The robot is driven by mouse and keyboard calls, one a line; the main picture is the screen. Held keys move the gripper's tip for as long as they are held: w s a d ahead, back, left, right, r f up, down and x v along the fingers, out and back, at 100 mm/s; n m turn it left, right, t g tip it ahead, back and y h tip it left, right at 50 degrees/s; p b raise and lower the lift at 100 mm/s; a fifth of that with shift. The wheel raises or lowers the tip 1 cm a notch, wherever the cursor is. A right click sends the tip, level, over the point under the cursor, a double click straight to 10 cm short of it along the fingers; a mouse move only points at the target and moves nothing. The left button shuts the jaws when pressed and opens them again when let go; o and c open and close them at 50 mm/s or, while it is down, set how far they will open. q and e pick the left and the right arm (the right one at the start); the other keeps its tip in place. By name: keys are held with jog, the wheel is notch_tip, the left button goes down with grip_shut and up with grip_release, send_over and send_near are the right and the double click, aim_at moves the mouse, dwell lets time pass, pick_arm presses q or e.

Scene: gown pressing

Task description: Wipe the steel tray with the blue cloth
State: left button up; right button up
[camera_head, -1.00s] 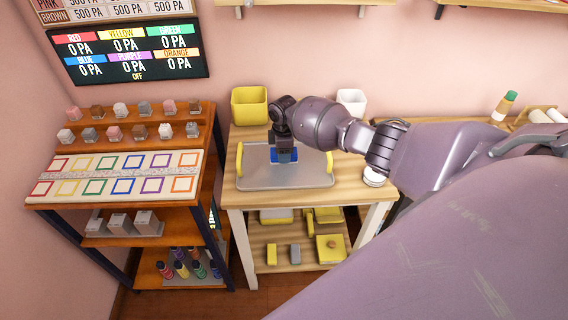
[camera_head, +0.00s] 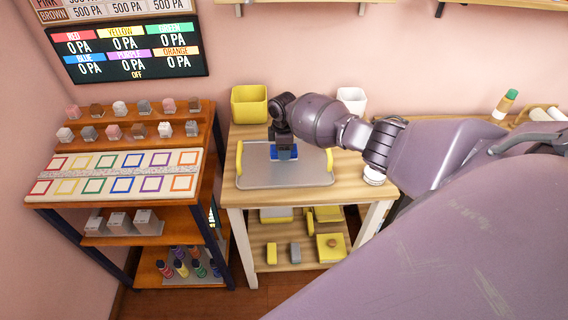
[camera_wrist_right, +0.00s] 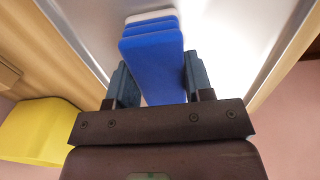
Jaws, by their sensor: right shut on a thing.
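The steel tray (camera_head: 262,179) with two yellow handles lies on the wooden table. The blue cloth (camera_head: 273,154) is a folded, block-like pad on the tray's far middle part. My right gripper (camera_head: 284,150) points down over the tray and is shut on the blue cloth. In the right wrist view the blue cloth (camera_wrist_right: 152,62) sits between the two fingers of the gripper (camera_wrist_right: 150,82), with the shiny tray (camera_wrist_right: 225,40) behind it. Whether the cloth presses on the tray is hard to tell. My left gripper is not in view.
A yellow bin (camera_head: 249,104) and a white cup (camera_head: 352,99) stand behind the tray. A white round container (camera_head: 374,175) is at the table's right edge. A shelf (camera_head: 60,198) with small blocks and coloured squares stands at left.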

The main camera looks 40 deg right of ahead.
jog(key=shift+w+d, duration=0.1)
jog(key=shift+w, duration=0.2)
jog(key=shift+r, duration=0.1)
jog(key=shift+r+p, duration=0.7)
jog(key=shift+r, duration=0.05)
jog(key=shift+f, duration=0.1)
